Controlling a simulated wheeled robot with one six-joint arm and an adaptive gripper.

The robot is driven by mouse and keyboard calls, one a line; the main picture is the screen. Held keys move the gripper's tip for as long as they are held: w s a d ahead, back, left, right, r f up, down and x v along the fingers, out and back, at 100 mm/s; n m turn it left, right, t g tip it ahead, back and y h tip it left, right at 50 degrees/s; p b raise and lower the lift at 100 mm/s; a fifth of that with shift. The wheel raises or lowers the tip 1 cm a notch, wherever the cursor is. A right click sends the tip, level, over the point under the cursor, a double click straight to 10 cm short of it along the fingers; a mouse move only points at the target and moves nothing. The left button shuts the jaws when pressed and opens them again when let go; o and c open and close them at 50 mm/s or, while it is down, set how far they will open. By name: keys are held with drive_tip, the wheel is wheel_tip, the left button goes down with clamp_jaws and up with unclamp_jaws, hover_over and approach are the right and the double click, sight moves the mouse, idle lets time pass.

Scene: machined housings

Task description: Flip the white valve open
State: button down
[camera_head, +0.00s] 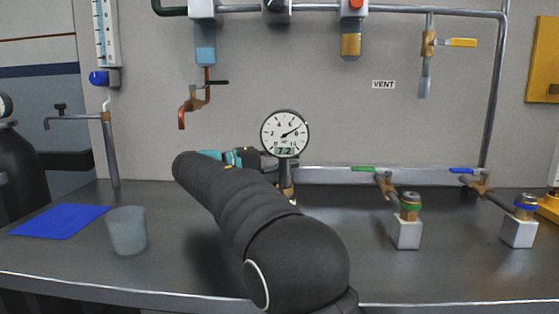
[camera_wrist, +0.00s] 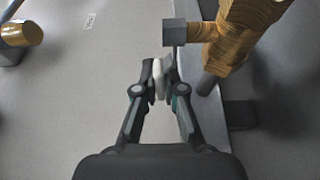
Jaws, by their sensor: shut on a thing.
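The white valve handle (camera_wrist: 159,66) shows in the wrist view as a pale strip between my fingertips. My gripper (camera_wrist: 160,80) is shut on it. A brass body (camera_wrist: 240,35) with a grey block-shaped end (camera_wrist: 174,32) is just beyond and to the right of the fingertips. The round gauge (camera_head: 285,133) stands on a brass fitting (camera_head: 286,192) just right of the gripper.
A translucent cup (camera_head: 127,232) and a blue mat (camera_head: 60,221) lie on the left of the bench. Green (camera_head: 363,169) and blue (camera_head: 461,170) handled valves are at the right. A yellow handled valve (camera_head: 462,43) hangs above.

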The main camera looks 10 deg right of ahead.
drive_tip(key=shift+d, duration=0.15)
drive_tip(key=c, duration=1.3)
unclamp_jaws()
drive_tip(key=shift+d, duration=0.2)
drive_tip(key=shift+o, duration=0.2)
drive_tip(key=shift+a, duration=0.15)
drive_tip(key=shift+a, duration=0.1)
drive_tip(key=s+a, duration=0.1)
drive_tip(key=a, duration=0.6)
drive_tip(key=shift+a, duration=0.15)
drive_tip(key=shift+s, duration=0.1)
